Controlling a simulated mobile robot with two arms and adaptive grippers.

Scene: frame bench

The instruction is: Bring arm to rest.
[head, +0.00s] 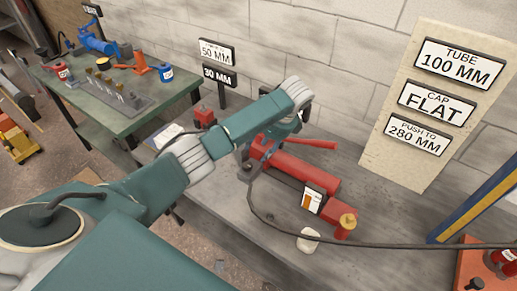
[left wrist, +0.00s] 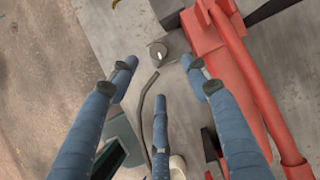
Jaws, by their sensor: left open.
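My left arm reaches in from the lower left over the grey bench (head: 225,190). Its wrist is above the far part of the bench, and my left gripper (head: 279,132) points down there, partly hidden by my own arm. In the left wrist view the blue fingers of the gripper (left wrist: 160,77) are spread apart with nothing between them. A dark round knob (left wrist: 157,51) lies just beyond the fingertips, beside the red hand pump (left wrist: 222,50). The pump (head: 305,172) also shows in the head view, under and right of my wrist. My right gripper is not in view.
A black hose (head: 262,213) loops over the bench to the right. A sign board (head: 395,150) leans at the wall. A green table (head: 165,105) holds tools at left.

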